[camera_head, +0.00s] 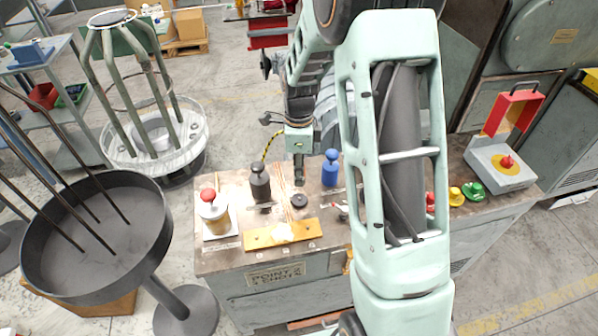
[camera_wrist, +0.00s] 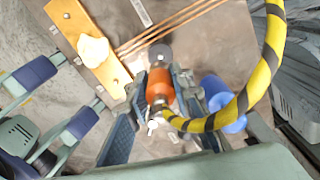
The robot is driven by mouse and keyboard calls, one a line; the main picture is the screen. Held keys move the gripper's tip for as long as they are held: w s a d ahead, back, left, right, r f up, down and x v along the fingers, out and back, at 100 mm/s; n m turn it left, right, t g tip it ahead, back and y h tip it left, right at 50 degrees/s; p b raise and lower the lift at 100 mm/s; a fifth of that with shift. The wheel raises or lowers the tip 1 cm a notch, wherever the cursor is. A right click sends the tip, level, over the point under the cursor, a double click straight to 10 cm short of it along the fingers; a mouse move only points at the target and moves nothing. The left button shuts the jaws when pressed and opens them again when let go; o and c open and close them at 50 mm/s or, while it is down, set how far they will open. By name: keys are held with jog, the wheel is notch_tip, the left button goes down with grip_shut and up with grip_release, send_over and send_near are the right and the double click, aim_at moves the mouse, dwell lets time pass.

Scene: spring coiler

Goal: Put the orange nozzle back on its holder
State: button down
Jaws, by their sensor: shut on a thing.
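The orange nozzle (camera_wrist: 160,88) is between the fingers of my gripper (camera_wrist: 162,84) in the wrist view, and the gripper is shut on it. A yellow-and-black striped hose (camera_wrist: 245,95) runs from the nozzle's near end up to the right. In the head view my gripper (camera_head: 299,168) points down over the worktable (camera_head: 225,262); the nozzle is hard to make out there. A dark round piece (camera_head: 299,200) lies on the tabletop just in front of the gripper, and it shows just beyond the nozzle (camera_wrist: 160,51). I cannot tell whether it is the holder.
A black bottle-shaped piece (camera_head: 260,183) stands left of the gripper, a blue one (camera_head: 330,168) right. A yellow plate (camera_head: 262,238) with a white lump lies at the front edge. A red-topped canister (camera_head: 214,214) stands at the left corner. Colored buttons (camera_head: 456,196) are at right.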

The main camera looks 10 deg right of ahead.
jog(key=shift+f+b, duration=2.1)
jog(key=shift+f, duration=1.05)
jog(key=shift+f+b, duration=0.5)
jog(key=shift+f, duration=0.05)
jog(key=c, duration=1.6)
grip_release()
notch_tip(320, 180, up, 12)
jog(key=shift+r, duration=0.1)
notch_tip(320, 180, up, 13)
jog(key=p, duration=1)
send_over(299, 198)
